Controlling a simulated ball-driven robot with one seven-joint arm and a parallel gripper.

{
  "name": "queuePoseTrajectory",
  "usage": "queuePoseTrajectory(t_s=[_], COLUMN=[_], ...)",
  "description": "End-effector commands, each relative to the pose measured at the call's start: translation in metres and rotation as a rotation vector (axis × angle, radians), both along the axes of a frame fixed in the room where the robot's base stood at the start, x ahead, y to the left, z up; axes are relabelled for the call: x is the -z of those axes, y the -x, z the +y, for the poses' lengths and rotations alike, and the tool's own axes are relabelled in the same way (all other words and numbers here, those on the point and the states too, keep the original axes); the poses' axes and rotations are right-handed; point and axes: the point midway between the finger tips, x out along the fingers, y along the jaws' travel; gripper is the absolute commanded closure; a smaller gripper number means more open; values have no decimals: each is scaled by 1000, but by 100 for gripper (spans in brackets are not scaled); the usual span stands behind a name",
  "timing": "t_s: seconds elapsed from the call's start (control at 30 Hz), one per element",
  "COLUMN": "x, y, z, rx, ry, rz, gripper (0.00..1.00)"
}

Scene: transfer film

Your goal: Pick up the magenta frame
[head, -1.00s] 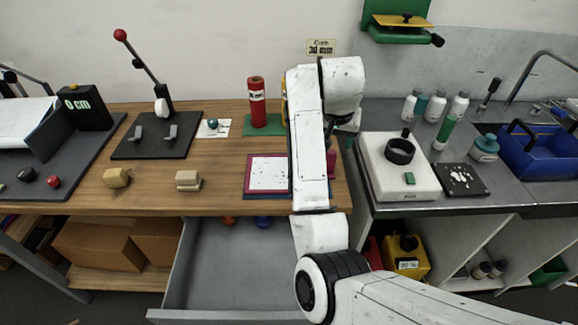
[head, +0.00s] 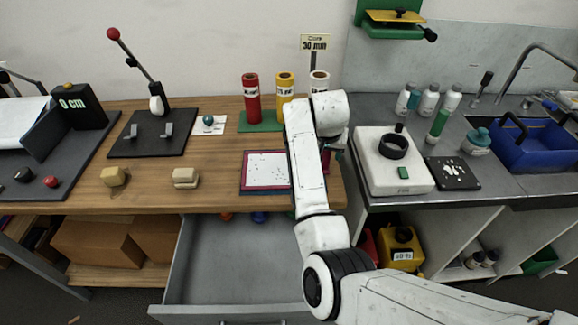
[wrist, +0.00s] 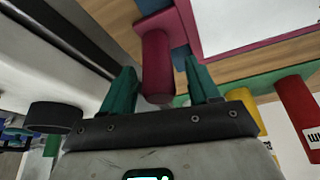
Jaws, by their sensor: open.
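The magenta frame (head: 265,188) lies on the wooden bench, around a white sheet and over a dark blue base. My arm covers its right side in the head view. In the wrist view its magenta upright handle (wrist: 157,60) stands between the green fingers of my gripper (wrist: 160,67). The fingers are open, one on each side of the handle, with a visible gap at the right; contact at the left is hard to tell. In the head view my gripper is mostly hidden behind the arm, near the bench's right end.
Red (head: 251,97), yellow (head: 285,90) and white rolls stand on a green base behind the frame. A white device with a black ring (head: 393,146) stands on the grey counter at the right. An open drawer (head: 235,262) sits below the bench.

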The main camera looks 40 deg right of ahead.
Motion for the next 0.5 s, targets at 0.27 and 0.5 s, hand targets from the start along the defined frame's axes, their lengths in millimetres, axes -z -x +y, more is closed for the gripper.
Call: queuePoseTrajectory(t_s=[0.27,0.5], x=[0,-1], y=[0,0], z=[0,0], rx=[0,0], ry=[0,0], rz=[0,0], gripper=[59,82])
